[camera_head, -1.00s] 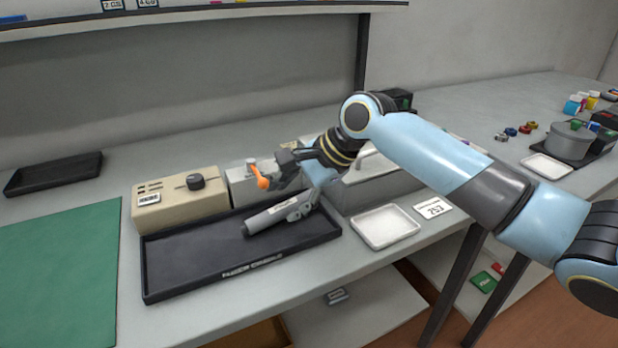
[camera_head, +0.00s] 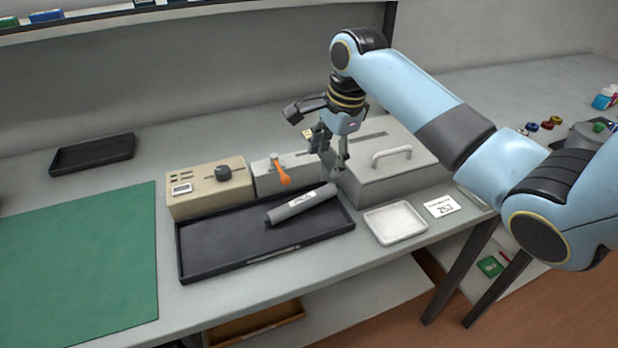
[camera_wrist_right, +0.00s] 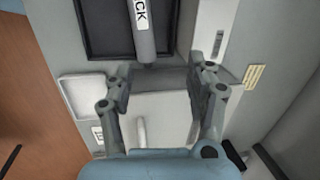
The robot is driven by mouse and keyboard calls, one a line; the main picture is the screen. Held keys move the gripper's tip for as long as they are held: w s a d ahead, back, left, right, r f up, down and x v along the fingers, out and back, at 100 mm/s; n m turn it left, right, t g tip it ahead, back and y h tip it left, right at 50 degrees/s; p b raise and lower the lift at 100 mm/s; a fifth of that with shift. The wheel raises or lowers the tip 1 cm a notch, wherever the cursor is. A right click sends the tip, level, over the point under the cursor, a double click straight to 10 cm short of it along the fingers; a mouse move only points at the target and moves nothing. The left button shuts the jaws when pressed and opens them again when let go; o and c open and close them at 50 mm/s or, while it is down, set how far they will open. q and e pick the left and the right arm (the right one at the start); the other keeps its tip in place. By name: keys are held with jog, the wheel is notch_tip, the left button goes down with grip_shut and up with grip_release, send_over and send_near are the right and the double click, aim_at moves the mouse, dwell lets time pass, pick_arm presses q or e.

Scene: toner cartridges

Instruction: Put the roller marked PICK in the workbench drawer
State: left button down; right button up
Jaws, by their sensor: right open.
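The grey roller (camera_head: 302,203) lies at a slant in the black tray (camera_head: 215,273), its right end near the tray's right rim. In the right wrist view its white label shows "CK" on the roller (camera_wrist_right: 143,45), the rest cut off by the top edge. My right gripper (camera_head: 334,157) is open and empty, behind and right of the roller, by the grey box's left side. In the right wrist view the fingers (camera_wrist_right: 163,88) stand wide apart, the roller's end beyond them. A wooden drawer-like bin (camera_head: 256,323) shows below the bench top. My left gripper is out of view.
A grey box with a handle (camera_head: 395,177) stands right of the tray. A beige device (camera_head: 208,187) and an orange lever (camera_head: 281,172) stand behind it. A white dish (camera_head: 396,222) and a card (camera_head: 440,206) lie at right. A green mat (camera_head: 80,270) lies left.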

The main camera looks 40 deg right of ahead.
jog(key=a+g, duration=0.1)
jog(key=a+r+p, duration=0.1)
jog(key=a, duration=0.1)
jog(key=a+g, duration=0.1)
jog(key=a, duration=0.1)
jog(key=shift+w+a+r+n+g+h, duration=0.2)
jog(key=shift+w+a+n+g+h, duration=0.05)
jog(key=shift+w+n+g+h, duration=0.05)
send_over(305, 197)
jog(key=f, duration=0.4)
jog(key=shift+w+d+f, duration=0.15)
jog(key=shift+d, duration=0.05)
jog(key=f, duration=0.6)
jog(key=shift+a, duration=0.25)
grip_shut()
